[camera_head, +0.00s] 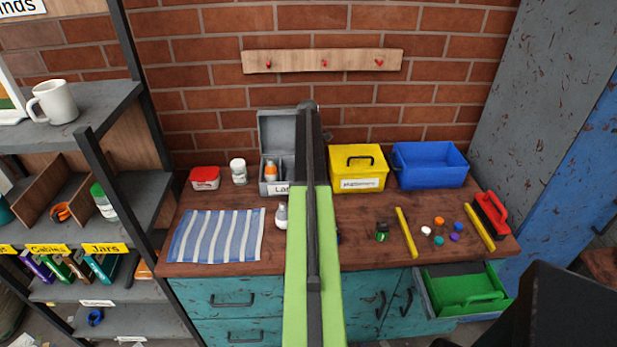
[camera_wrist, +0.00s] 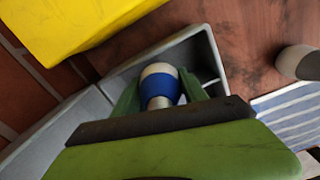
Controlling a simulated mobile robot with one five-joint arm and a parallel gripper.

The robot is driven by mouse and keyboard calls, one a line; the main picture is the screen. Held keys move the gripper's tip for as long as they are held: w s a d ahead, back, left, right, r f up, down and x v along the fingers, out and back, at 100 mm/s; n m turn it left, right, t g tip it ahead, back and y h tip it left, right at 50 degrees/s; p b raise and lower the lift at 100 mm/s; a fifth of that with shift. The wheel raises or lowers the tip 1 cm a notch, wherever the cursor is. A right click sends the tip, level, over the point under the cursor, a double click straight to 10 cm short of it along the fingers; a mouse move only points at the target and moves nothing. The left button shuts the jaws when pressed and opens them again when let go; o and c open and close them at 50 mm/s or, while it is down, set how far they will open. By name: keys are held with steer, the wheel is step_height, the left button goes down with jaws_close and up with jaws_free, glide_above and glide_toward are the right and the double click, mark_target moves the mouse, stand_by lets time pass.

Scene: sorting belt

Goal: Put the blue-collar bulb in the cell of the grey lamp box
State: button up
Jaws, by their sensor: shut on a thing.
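The blue-collar bulb (camera_wrist: 159,91) has a white globe, a blue band and a metal base. My gripper (camera_wrist: 158,86) is shut on it, with green fingers on both sides. The grey lamp box (camera_wrist: 208,47) lies around and below the bulb in the wrist view; I cannot tell how far the bulb is inside a cell. In the head view the grey lamp box (camera_head: 269,188) stands open at the back, its lid raised. An orange-collar bulb (camera_head: 271,171) stands in its left cell. My arm hides the gripper, the blue-collar bulb and the box's right part there.
A grey-collar bulb (camera_head: 281,215) stands on the workbench beside a striped cloth (camera_head: 217,236). A yellow box (camera_head: 358,164) is right of the lamp box, then a blue bin (camera_head: 430,165). A red tub (camera_head: 205,178) and white jar (camera_head: 239,171) stand left.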

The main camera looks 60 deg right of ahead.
step_height(320, 180, down, 4)
steer(key=b, duration=0.2)
steer(key=shift+r+b, duration=0.15)
steer(key=shift+b, duration=0.25)
steer(key=shift+r, duration=0.2)
steer(key=shift+f, duration=0.1)
steer(key=o, duration=1.4)
steer(key=shift+c, duration=0.2)
step_height(320, 180, up, 12)
steer(key=p, duration=1.2)
steer(key=shift+r+p, duration=0.25)
steer(key=shift+p, duration=0.05)
steer(key=shift+f, duration=0.1)
